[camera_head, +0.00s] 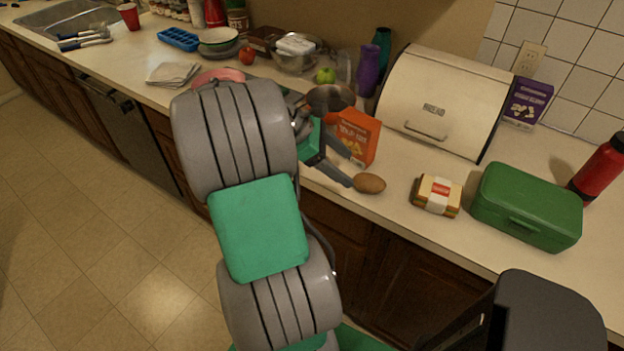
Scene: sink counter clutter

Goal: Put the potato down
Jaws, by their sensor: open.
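The potato (370,183) is brown and oval. It appears on the counter near its front edge, left of a wrapped sandwich. My gripper (356,171) is beside it, with its dark fingers spread apart. The nearer fingertip is close to the potato's left end; I cannot tell whether they touch. The other finger passes in front of an orange box (357,137). My arm comes up from below and hides part of the counter to the left.
The wrapped sandwich (437,195) and a green lunch box (526,206) stand to the right. A cream bread box (446,98) is behind. A red bottle (601,166) is at the far right. Bare counter lies between the potato and the sandwich. The counter's front edge is close.

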